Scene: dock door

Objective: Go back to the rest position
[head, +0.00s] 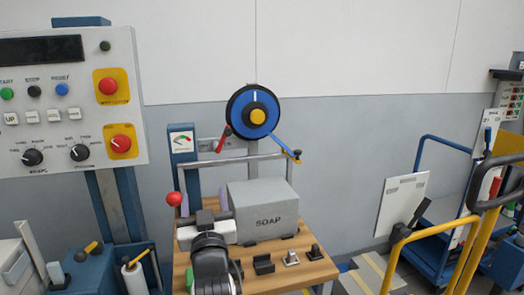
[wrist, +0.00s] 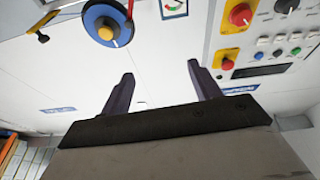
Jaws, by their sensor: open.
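My gripper (head: 203,197) is in front of the bench in the head view, to the left of the grey SOAP box. In the wrist view my gripper (wrist: 160,75) shows two dark purple fingers spread wide apart, with nothing between them. Beyond them is a pale wall. My arm comes up from the bottom of the head view and hides part of the bench's left side.
The SOAP box (head: 262,212) stands on a wooden bench (head: 318,270) with small black and metal blocks in front. A blue dial (head: 253,112) is behind. A control panel (head: 65,100) is at left. Trolleys with yellow (head: 398,250) and blue handles stand right.

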